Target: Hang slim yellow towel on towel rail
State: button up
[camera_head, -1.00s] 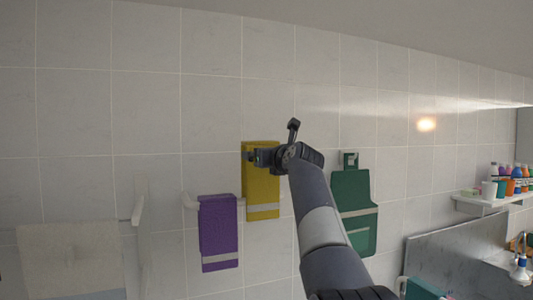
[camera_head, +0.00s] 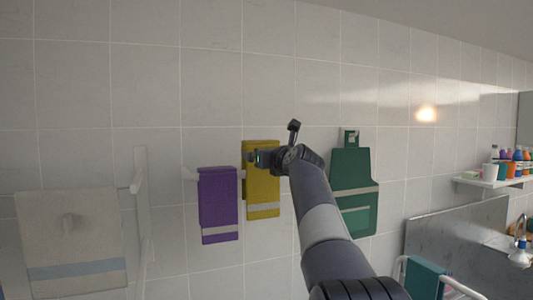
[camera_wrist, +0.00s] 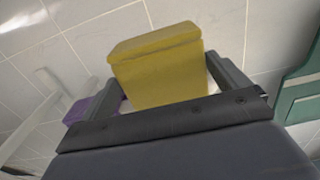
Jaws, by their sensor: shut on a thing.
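The slim yellow towel (camera_head: 263,192) hangs folded from my gripper (camera_head: 259,158), with a pale band near its lower end. In the wrist view the yellow towel (camera_wrist: 160,75) sits between the two fingers of my gripper (camera_wrist: 225,75), which is shut on it. The towel rail (camera_head: 190,174) shows as a short white piece left of a purple towel (camera_head: 218,205) that hangs there. The yellow towel is just right of the purple one in the picture. The rest of that rail is hidden behind the towels, and I cannot tell whether the yellow towel touches it.
A green towel or apron (camera_head: 353,190) hangs from a wall hook at right. A wide white towel (camera_head: 72,235) hangs on a white rack (camera_head: 140,210) at left. A shelf with bottles (camera_head: 490,182) and a teal towel (camera_head: 424,279) are at right. The wall above is clear.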

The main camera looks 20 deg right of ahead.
aim_at(264, 178)
jog(key=shift+f+b, duration=2.15)
jog(key=shift+f, duration=1.25)
jog(key=o, duration=0.9)
jog(key=shift+s, duration=0.1)
jog(key=s+b, duration=0.3)
jog(key=s, duration=0.7)
jog(key=shift+s, duration=0.35)
jog(key=shift+w, duration=0.1)
